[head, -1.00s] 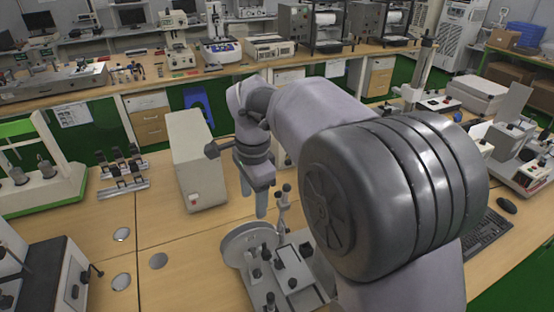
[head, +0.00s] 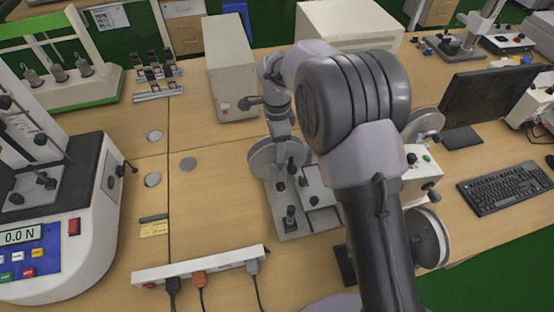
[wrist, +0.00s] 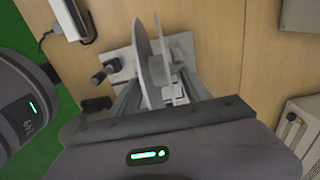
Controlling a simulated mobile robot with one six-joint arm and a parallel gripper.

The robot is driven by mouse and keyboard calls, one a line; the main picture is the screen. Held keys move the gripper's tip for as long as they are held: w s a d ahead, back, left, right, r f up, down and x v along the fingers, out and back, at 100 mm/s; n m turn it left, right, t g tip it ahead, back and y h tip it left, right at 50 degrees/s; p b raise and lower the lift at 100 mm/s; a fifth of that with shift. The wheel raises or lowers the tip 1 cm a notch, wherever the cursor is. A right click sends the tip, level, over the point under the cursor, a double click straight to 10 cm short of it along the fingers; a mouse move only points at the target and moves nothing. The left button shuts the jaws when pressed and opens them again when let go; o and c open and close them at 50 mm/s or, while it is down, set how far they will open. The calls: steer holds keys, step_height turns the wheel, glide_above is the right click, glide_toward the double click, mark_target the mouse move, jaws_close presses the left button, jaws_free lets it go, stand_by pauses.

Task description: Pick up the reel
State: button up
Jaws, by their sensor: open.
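The reel, with pale grey round flanges, stands on edge on a grey fixture plate (head: 325,222). One flange of the reel (head: 275,165) shows in the head view, below my wrist. In the wrist view, two thin flanges of the reel (wrist: 147,58) are seen nearly edge-on, ahead of my gripper (wrist: 160,80). My gripper is open, with its fingers spread to either side of the reel's near part in that view. I cannot tell whether they touch it. In the head view my arm hides most of the fingers.
A tall grey box (head: 232,70) stands behind the fixture. Black posts (head: 290,215) rise from the plate. A power strip (head: 200,265) with cables lies in front. A force tester (head: 60,215) is at left, a monitor (head: 505,98) at right. The table left of the plate is mostly clear.

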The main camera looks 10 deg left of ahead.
steer(key=shift+f, duration=0.65)
steer(key=shift+r, duration=0.1)
steer(key=shift+c, duration=0.3)
jaws_close()
step_height(320, 180, up, 18)
steer(key=p, duration=0.4)
steer(key=shift+p, duration=0.3)
